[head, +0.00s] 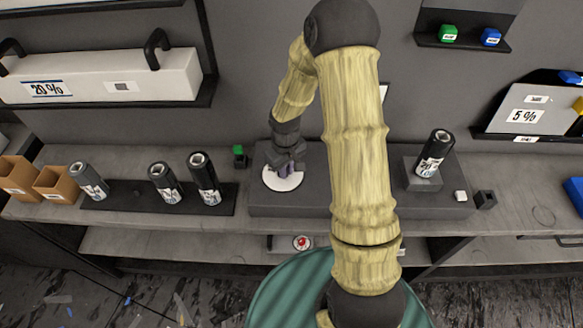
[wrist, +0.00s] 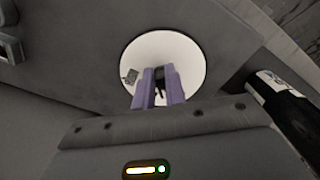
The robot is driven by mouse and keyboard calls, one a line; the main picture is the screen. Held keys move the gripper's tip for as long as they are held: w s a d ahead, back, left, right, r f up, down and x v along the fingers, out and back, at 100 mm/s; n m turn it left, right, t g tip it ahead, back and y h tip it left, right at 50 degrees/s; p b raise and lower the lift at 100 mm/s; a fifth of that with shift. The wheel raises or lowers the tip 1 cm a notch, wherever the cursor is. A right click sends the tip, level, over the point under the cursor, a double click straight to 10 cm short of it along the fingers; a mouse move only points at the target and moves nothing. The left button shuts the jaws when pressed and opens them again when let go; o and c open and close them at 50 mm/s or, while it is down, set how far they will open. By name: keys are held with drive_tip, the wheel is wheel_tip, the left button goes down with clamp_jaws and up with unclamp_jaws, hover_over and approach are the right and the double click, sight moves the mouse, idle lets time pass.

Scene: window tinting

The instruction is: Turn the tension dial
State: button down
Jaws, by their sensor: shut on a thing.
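The tension dial shows as a round white face (head: 283,184) on the dark grey block on the bench, left of centre in the head view. In the wrist view its white face (wrist: 190,60) is near the top middle, with a small dark mark on its left part. My gripper (head: 285,170) reaches down onto the dial from above. In the wrist view, the two purple fingers of my gripper (wrist: 161,90) are closed around a small dark piece at the dial's middle, which looks like its knob. The fingers hide most of this piece.
Several dark rolls (head: 204,180) stand on a black tray left of the dial. Another roll (head: 435,153) stands on a raised block at right. A green cube (head: 239,155) sits just left of the dial's block. The bench between the dial and right roll is partly hidden by my arm.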

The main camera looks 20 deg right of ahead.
drive_tip(key=shift+w+r+n+p, duration=0.1)
drive_tip(key=shift+w+n+p, duration=0.2)
drive_tip(key=shift+n, duration=0.75)
drive_tip(key=shift+w+n+p, duration=0.1)
drive_tip(key=shift+n+p, duration=0.25)
drive_tip(key=shift+n, duration=0.7)
drive_tip(key=c, duration=1.4)
unclamp_jaws()
drive_tip(key=shift+s+a, duration=0.1)
drive_tip(key=shift+a, duration=0.05)
drive_tip(key=shift+c, duration=0.2)
drive_tip(key=shift+d, duration=0.2)
drive_tip(key=shift+r, duration=0.55)
wheel_tip(320, 180, up, 16)
drive_tip(key=b, duration=0.1)
drive_tip(key=shift+s+r, duration=0.1)
drive_tip(key=shift+s, duration=0.05)
